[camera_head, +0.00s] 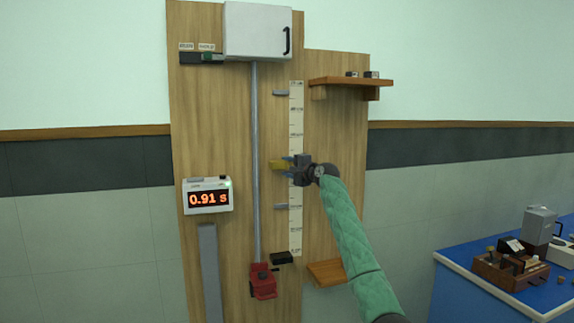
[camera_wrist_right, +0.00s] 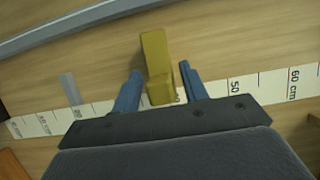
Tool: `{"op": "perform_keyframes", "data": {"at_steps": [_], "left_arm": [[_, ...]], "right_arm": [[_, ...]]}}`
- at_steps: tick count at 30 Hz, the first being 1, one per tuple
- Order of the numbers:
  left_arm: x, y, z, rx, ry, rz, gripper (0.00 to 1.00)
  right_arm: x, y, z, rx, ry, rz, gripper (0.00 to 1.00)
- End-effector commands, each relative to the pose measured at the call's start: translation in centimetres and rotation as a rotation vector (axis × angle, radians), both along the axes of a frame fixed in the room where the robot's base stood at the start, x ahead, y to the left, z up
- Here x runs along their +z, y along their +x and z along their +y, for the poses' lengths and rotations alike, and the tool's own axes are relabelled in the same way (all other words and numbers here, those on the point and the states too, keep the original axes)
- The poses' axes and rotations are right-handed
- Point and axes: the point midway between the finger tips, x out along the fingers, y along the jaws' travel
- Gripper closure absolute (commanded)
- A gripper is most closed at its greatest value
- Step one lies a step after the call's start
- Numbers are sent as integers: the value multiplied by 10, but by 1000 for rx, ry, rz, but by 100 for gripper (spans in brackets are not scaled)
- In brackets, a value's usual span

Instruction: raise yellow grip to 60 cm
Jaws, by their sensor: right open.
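The yellow grip (camera_head: 279,165) stands out from the wooden board, beside the white scale strip (camera_head: 296,215). My right gripper (camera_head: 288,166) is at the grip, coming from the right. In the right wrist view the yellow grip (camera_wrist_right: 155,60) lies between the two blue fingers of my right gripper (camera_wrist_right: 160,70), which are apart, with a narrow gap to each side near the tips. The scale in that view (camera_wrist_right: 265,88) shows 50 and 60 cm to the right of the grip. The label nearest the grip is partly hidden. My left gripper is out of view.
A grey vertical rod (camera_head: 256,140) runs from a white box (camera_head: 258,30) to a red clamp-like part (camera_head: 263,282). Grey pegs (camera_head: 280,93) stick out by the scale. A timer (camera_head: 207,196) reads 0.91 s. Shelves (camera_head: 350,82) are at the right; a blue bench (camera_head: 460,290) stands lower right.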

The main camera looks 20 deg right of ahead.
Motion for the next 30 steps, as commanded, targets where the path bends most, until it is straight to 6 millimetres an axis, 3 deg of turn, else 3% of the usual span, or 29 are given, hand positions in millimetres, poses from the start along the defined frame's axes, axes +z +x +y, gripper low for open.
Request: {"op": "perform_keyframes", "data": {"at_steps": [12, 14, 19, 26, 30], "left_arm": [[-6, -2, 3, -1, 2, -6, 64], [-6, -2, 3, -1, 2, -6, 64], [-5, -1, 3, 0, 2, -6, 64], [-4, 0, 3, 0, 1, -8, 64], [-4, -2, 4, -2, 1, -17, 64]], "right_arm": [[0, 6, 3, 0, -1, 0, 56], [0, 6, 3, 0, -1, 0, 64], [0, 6, 3, 0, 0, 0, 98], [3, 6, 3, 0, -1, 0, 100], [22, 6, 3, -1, 1, -4, 100]]}}
